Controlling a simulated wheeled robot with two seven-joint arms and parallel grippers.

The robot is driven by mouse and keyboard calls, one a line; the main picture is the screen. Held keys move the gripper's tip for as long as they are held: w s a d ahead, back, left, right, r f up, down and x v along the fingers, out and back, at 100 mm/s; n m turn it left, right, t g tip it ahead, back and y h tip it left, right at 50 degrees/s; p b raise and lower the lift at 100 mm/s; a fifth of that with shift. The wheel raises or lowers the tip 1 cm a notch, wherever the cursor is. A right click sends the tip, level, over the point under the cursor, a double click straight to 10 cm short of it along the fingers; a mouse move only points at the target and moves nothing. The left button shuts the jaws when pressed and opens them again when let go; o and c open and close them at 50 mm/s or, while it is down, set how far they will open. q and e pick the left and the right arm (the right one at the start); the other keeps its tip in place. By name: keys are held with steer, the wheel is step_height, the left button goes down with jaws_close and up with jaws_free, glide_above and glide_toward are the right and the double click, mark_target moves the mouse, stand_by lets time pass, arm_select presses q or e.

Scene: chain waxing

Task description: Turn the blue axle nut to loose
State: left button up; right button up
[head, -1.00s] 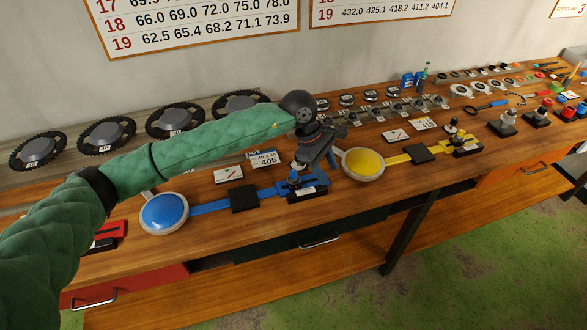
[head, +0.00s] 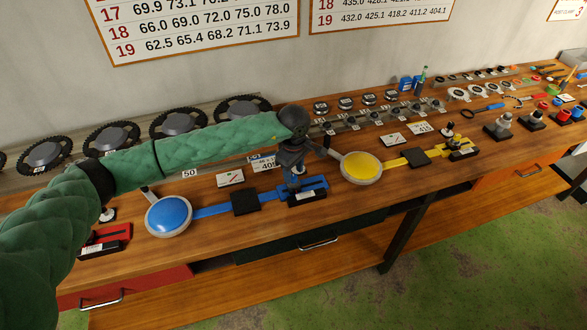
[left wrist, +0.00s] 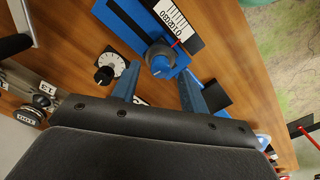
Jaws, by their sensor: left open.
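The blue axle nut (left wrist: 160,60) is a blue-topped knob on a dark collar, standing on the blue slotted holder (left wrist: 126,22) at the end of the blue bar. In the left wrist view it lies just beyond and between my left gripper's two blue fingertips (left wrist: 158,84), which are apart with nothing seen between them. In the head view my left gripper (head: 293,180) points down over the blue holder (head: 314,186) and mostly hides the nut. A small red mark shows beside the nut in the wrist view. My right gripper is not in view.
The blue disc (head: 168,216) and black block (head: 245,202) lie left of the holder. The yellow disc (head: 361,168) is close on the right. Dark chainrings (head: 112,140) stand behind my left arm. A small white-faced dial (left wrist: 112,67) sits beside the holder.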

arm_select(q)
steer(key=shift+f, duration=0.75)
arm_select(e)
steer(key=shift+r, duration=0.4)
arm_select(q)
steer(key=shift+c, duration=0.2)
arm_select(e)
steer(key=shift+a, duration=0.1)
